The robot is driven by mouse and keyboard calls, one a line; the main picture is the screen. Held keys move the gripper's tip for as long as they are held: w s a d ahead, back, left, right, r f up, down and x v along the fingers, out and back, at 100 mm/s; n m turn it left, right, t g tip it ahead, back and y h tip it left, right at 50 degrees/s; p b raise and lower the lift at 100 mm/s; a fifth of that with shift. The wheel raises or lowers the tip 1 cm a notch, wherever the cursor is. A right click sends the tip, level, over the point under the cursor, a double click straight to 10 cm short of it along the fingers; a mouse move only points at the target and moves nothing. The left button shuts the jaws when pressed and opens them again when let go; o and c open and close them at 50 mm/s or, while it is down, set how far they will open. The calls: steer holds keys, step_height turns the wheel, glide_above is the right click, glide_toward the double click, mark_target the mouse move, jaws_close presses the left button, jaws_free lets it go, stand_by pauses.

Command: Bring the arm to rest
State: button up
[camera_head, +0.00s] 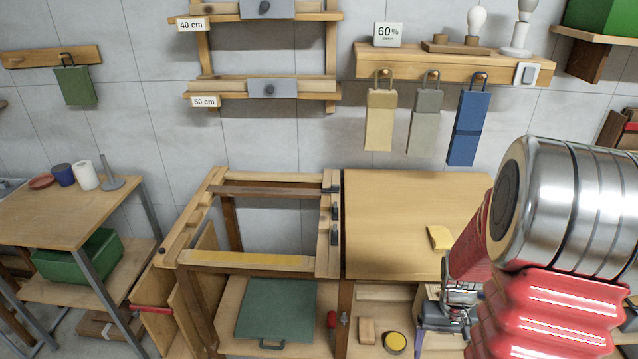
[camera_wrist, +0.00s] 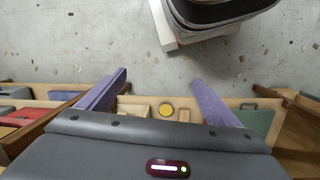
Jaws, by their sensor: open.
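My gripper (camera_wrist: 160,78) is open in the wrist view. Its two purple fingers stand wide apart with nothing between them but floor and the edge of a low shelf behind. In the head view my red and silver arm fills the lower right, bent downward. The gripper end is low there, in front of the bench's right part, and mostly hidden by the arm, so its fingers do not show clearly. No hose can be made out in either view.
Below lie a green panel (camera_head: 278,310) and a round yellow tin (camera_head: 395,342). A side table (camera_head: 60,212) stands left.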

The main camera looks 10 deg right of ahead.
steer(key=s+a+r+n+t, duration=0.2)
steer(key=a+r+n+t, duration=0.3)
steer(key=a+r, duration=1.8)
step_height(320, 180, up, 4)
steer(key=shift+f+t, duration=0.1)
steer(key=shift+t, duration=1)
steer(key=shift+s, duration=0.1)
